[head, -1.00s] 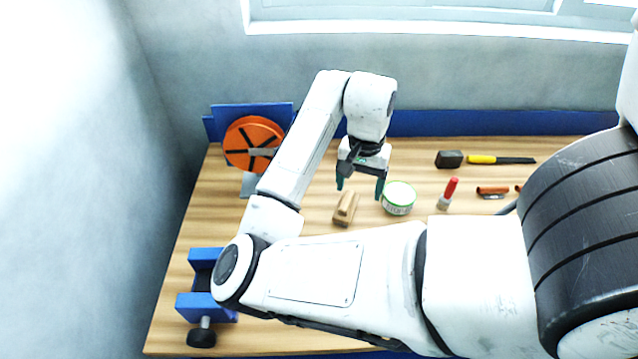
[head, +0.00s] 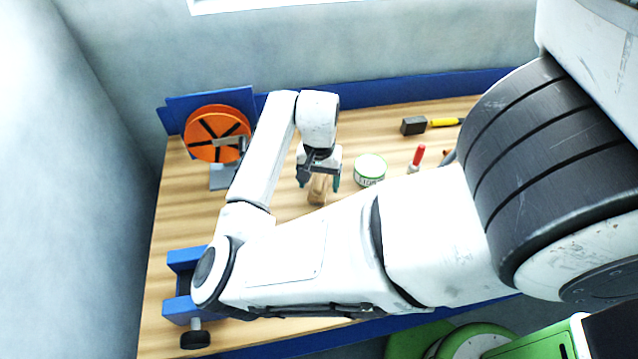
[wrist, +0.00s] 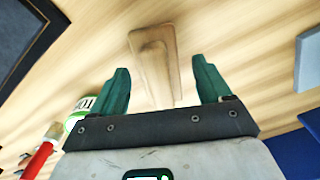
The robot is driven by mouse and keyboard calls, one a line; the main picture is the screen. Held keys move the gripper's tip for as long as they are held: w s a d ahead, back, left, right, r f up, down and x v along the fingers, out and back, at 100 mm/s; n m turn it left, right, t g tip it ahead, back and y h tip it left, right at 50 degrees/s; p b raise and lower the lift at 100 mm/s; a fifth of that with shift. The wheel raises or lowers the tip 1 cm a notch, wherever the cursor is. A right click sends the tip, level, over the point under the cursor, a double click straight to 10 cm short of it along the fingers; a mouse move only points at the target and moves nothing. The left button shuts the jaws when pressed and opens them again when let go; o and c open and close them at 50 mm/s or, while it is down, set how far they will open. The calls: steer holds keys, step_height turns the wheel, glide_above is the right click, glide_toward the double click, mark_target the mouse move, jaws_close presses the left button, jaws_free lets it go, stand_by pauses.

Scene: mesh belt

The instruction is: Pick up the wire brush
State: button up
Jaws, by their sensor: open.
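The wire brush (head: 317,191) is a pale wooden block lying on the bench, with its bristles not visible. In the wrist view the brush (wrist: 153,60) lies lengthwise between and beyond the two green fingers. My gripper (head: 319,184) is over it, pointing down, with a finger on each side in the head view. In the wrist view my gripper (wrist: 161,82) is open, with clear space between each finger and the wood. The gripper partly hides the brush in the head view.
A white and green tin (head: 369,171) stands just right of the gripper, with a red-capped tube (head: 417,156) beyond. A hammer (head: 414,125) lies farther back. An orange disc (head: 209,138) stands at the left, and a blue vise (head: 180,309) sits at the front left.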

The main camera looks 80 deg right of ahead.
steer(key=shift+f, duration=0.75)
steer(key=shift+c, duration=0.3)
steer(key=c, duration=1.2)
steer(key=shift+r, duration=0.15)
